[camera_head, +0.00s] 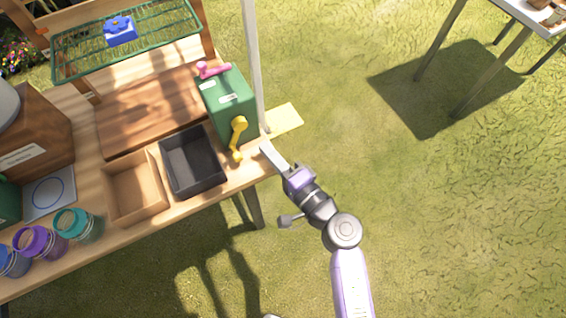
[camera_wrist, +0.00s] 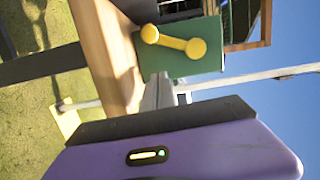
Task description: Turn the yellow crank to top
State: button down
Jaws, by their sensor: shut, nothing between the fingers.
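The yellow crank (camera_head: 238,137) is on the front face of a green box (camera_head: 228,100) at the right end of the wooden bench. Its arm hangs down, with one end on the box face and the other lower, near the bench edge. In the wrist view the crank (camera_wrist: 173,41) shows whole, with a round knob at each end, above the fingertips in the picture. My gripper (camera_head: 265,148) is shut and empty, just right of the crank and apart from it. Its fingers also show in the wrist view (camera_wrist: 158,90), pointing toward the green box.
A pink crank (camera_head: 213,70) is on top of the box. A black bin (camera_head: 192,190) and a wooden tray (camera_head: 163,205) sit left of the crank.

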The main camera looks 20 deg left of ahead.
aim_at(253, 169)
jog(key=shift+s+a+f+p, duration=0.1)
jog(key=shift+s+a+p, duration=0.05)
jog(key=shift+s+a, duration=0.55)
jog(key=shift+s+a+f+p, duration=0.15)
jog(key=shift+s+a, duration=0.35)
jog(key=shift+s, duration=0.3)
jog(key=shift+s+a+m+b, duration=0.2)
jog(key=shift+s+m+b, duration=0.1)
jog(key=shift+m+b, duration=0.3)
